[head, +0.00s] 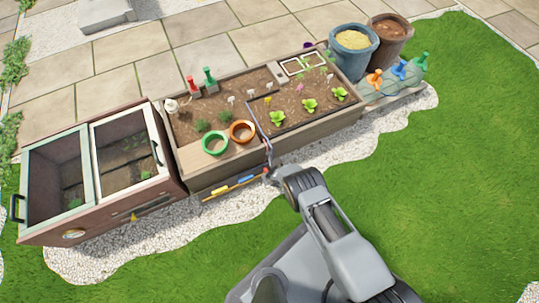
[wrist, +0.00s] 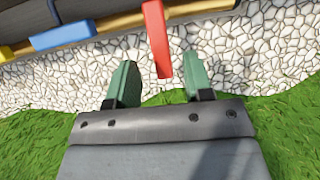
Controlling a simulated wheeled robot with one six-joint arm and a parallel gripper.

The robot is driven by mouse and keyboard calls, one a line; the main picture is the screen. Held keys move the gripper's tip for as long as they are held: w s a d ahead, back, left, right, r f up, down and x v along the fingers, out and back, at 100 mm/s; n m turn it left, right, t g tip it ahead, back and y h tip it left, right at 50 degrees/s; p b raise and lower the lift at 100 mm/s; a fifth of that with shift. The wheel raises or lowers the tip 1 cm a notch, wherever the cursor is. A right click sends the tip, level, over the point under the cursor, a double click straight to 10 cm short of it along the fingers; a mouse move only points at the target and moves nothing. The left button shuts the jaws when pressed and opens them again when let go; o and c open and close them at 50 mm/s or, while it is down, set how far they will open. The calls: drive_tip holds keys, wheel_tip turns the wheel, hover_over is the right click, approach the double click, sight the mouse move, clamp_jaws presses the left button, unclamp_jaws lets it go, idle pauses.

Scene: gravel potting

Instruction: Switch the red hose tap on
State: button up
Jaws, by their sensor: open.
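The red tap handle (wrist: 156,38) is a flat red bar in the wrist view. It comes in from the top edge, and its near end lies between my gripper's fingers. It stands crosswise to the blue handle (wrist: 62,36), which lies along the planter's side. My gripper (wrist: 160,82) is open, with one green finger on each side of the red bar and a visible gap on both sides. In the head view the red handle shows only as a small bit (head: 265,171) beside my arm's end, and my fingers are hidden there.
A yellow handle (head: 220,190) and the blue one sit left of the red one on the front of the planter (head: 197,182). A cold frame (head: 110,215) stands at the left. White gravel (wrist: 45,75) and open lawn (head: 450,190) lie in front.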

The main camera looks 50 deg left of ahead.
drive_tip(key=shift+p+v, duration=2.45)
drive_tip(key=shift+p, duration=1.05)
